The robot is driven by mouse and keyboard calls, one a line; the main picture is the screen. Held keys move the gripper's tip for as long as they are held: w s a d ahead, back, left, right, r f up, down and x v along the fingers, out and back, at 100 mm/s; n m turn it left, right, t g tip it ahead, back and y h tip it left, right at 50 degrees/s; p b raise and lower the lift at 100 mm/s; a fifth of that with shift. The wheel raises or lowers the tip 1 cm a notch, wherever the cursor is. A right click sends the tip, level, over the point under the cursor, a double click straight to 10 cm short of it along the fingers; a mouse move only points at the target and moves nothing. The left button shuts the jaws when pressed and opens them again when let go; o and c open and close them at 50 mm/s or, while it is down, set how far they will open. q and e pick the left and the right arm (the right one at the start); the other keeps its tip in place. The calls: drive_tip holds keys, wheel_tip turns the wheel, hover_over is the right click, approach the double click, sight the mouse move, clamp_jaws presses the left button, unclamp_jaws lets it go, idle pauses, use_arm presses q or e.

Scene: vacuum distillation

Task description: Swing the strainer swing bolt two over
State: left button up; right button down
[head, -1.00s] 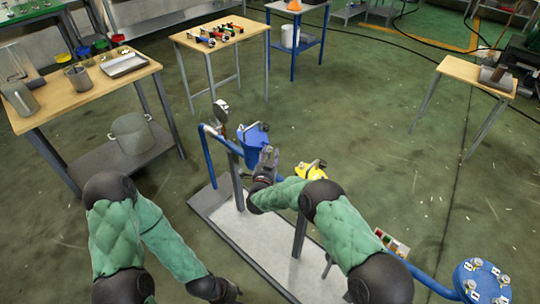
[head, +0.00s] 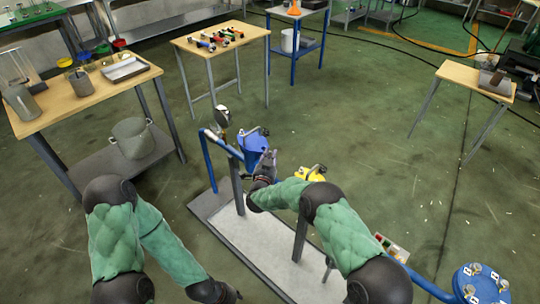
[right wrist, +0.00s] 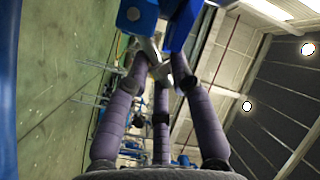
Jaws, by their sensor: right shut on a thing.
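The blue strainer (head: 253,142) stands on the blue pipe rig left of centre in the head view, with small grey parts on its top. My right gripper (head: 269,162) is at its right side. In the right wrist view the purple fingers of my right gripper (right wrist: 160,72) close together around a grey metal piece (right wrist: 149,49), which looks like a swing bolt, just below a blue body (right wrist: 180,24). Which swing bolt this is cannot be told. My left gripper (head: 230,293) hangs low at the bottom edge, away from the strainer; its fingers are too unclear to read.
A yellow-topped fitting (head: 316,173) sits right of my right gripper. A gauge (head: 222,117) stands at the left of the rig. A blue flange (head: 480,284) is at lower right. The floor between the rig and the tables is free.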

idle(0.3)
drive_tip(key=c, duration=1.2)
unclamp_jaws()
drive_tip(key=v, duration=1.2)
